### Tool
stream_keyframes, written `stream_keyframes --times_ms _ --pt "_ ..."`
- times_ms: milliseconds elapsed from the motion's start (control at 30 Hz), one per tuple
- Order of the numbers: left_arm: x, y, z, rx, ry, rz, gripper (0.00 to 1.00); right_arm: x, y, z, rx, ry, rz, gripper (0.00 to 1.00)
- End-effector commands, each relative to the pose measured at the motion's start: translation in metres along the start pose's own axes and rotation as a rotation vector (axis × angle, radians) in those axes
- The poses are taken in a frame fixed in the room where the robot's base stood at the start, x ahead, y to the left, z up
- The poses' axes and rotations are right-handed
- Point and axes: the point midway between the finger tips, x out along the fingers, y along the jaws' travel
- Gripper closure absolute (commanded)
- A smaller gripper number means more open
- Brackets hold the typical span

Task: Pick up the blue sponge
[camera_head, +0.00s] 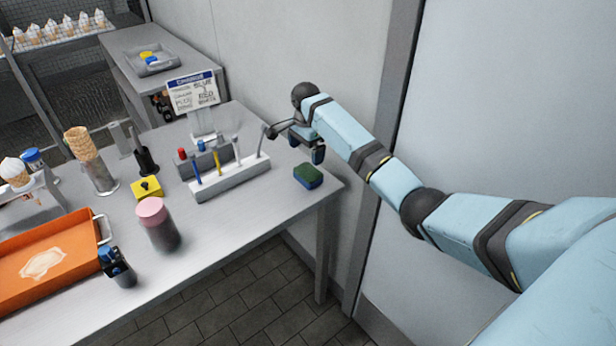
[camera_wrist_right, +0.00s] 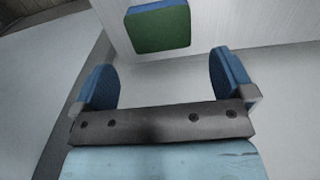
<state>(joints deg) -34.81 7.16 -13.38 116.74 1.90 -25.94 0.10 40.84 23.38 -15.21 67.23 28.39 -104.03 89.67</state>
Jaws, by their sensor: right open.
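The blue sponge (camera_head: 308,175) lies on the grey table near its right end, with a dark green face and a blue edge. In the right wrist view the sponge (camera_wrist_right: 159,30) shows at the top, beyond the fingertips and between their lines. My right gripper (camera_head: 308,146) is above the table, a little behind and above the sponge, apart from it. In the wrist view its two blue-padded fingers (camera_wrist_right: 166,78) are wide apart with nothing between them. My left gripper is not in view.
A grey rack (camera_head: 232,178) with coloured tools stands left of the sponge, and a sign (camera_head: 194,92) stands behind it. A pink-lidded jar (camera_head: 157,225), a yellow block (camera_head: 147,188) and an orange tray (camera_head: 40,262) are farther left. A wall is close behind the arm.

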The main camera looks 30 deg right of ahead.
Motion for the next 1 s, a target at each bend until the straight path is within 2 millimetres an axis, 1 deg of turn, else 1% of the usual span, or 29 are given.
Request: stream_keyframes --times_ms 33,100,200,367,500,633,767,967,1000 --pt "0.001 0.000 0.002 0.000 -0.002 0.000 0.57 0.011 0.001 0.000 0.000 0.001 0.003 0.00" --pt "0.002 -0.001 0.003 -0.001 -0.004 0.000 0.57 0.022 0.000 0.000 -0.001 0.001 0.001 0.00" --pt "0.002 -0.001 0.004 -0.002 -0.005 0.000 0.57 0.032 0.000 0.000 -0.001 0.000 0.000 0.00" --pt "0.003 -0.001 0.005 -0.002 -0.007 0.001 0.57 0.042 0.001 -0.001 -0.002 0.001 0.000 0.00" --pt "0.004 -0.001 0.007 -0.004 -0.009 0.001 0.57 0.064 0.003 -0.004 -0.001 0.000 0.002 0.00" --pt "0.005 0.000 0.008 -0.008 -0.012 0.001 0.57 0.081 0.003 -0.004 -0.002 0.001 0.000 0.00" --pt "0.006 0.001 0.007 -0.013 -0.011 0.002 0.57 0.088 0.003 -0.005 -0.002 0.001 -0.001 0.00" --pt "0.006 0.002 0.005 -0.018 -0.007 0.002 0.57 0.088 0.003 -0.004 -0.002 0.001 -0.002 0.00" --pt "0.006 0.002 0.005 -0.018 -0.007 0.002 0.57 0.088 0.003 -0.004 -0.002 0.001 -0.002 0.07"
